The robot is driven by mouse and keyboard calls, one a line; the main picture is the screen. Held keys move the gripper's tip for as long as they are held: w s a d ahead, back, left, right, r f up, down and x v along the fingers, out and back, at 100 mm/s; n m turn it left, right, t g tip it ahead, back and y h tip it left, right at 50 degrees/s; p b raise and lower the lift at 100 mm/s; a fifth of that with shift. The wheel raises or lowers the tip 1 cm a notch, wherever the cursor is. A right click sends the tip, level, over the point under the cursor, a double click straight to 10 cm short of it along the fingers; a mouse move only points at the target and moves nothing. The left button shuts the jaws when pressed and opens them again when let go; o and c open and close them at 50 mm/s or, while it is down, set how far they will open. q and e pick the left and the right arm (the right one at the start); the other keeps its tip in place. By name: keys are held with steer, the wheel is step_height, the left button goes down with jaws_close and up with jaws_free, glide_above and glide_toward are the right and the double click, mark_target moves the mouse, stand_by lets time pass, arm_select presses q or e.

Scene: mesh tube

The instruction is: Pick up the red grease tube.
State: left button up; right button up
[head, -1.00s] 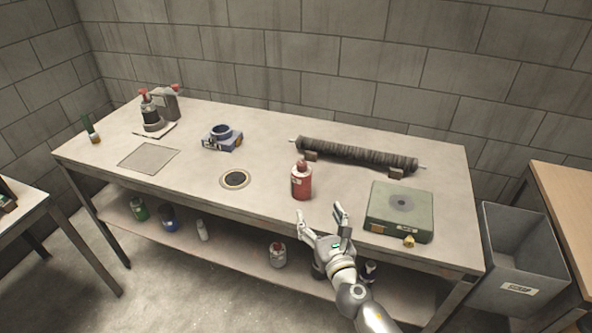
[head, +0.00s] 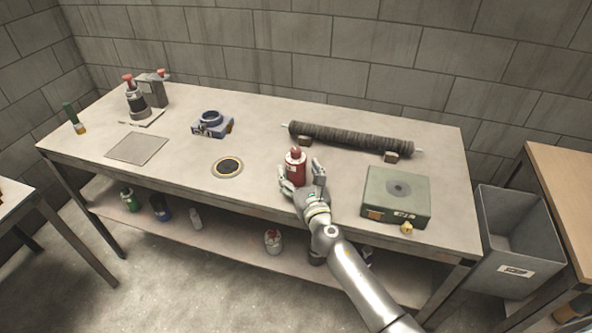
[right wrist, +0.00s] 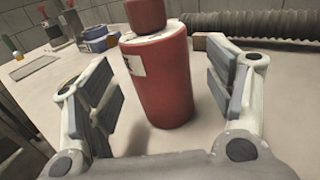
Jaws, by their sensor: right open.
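The red grease tube (head: 295,167) stands upright on the workbench, a red bottle with a red cap and a pale label. It also shows in the right wrist view (right wrist: 165,82), standing between the fingers, with its top cut off. My right gripper (head: 301,176) is open, with one finger on each side of the tube. In the right wrist view a gap shows between the right finger and the tube, and the left finger pad (right wrist: 95,108) is also apart from it. My left gripper is not in view.
A green box (head: 396,197) sits right of the tube. A dark ribbed roll (head: 350,138) lies behind on small blocks. A round plate (head: 227,167) is set left of the tube, and a blue fixture (head: 212,124) stands farther left. The bench between them is bare.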

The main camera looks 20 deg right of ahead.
steer(key=shift+w+f, duration=0.1)
steer(key=shift+w, duration=1.1)
steer(key=shift+s, duration=0.1)
steer(key=shift+c, duration=0.8)
steer(key=c, duration=0.9)
steer(key=shift+c, duration=0.7)
